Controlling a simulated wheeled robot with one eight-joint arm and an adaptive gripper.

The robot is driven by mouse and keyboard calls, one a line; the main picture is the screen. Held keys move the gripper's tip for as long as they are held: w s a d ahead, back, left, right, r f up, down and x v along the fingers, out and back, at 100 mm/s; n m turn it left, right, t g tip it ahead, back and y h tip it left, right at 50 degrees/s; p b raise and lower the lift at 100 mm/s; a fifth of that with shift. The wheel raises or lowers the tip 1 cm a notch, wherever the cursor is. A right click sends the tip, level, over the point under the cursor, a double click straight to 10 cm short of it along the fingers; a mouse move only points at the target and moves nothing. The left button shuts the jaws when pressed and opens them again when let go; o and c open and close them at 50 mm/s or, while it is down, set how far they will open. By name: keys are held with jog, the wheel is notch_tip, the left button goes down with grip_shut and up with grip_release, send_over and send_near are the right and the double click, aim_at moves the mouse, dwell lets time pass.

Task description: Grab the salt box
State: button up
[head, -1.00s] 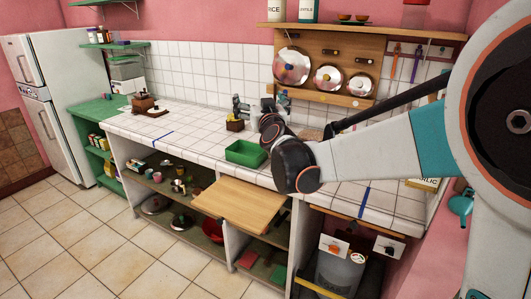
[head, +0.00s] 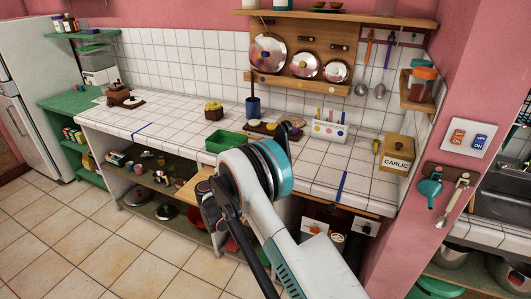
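I cannot pick out a salt box for certain in the head view; no label reading salt is legible. Small boxes (head: 72,134) stand on the green shelf unit at the left, too small to read. A small pale box (head: 116,159) sits on the shelf under the counter. A yellowish box marked GARLIC (head: 397,152) stands at the counter's right end. My arm rises from the bottom centre and bends over the counter front. Its dark end, with my gripper (head: 213,214), is low in front of the counter, and its fingers cannot be made out.
The floor at left is clear.

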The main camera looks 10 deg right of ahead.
jog(key=x, duration=0.2)
jog(key=f+b+x, duration=0.1)
jog(key=x, duration=0.5)
jog(key=shift+s+d+f+b, duration=0.1)
jog(key=shift+d+f+b, duration=0.15)
jog(key=shift+f+b, duration=0.1)
jog(key=shift+b+x, duration=0.95)
jog(key=shift+x, duration=1.75)
jog(key=shift+s+d+r, duration=0.2)
jog(key=c, duration=2)
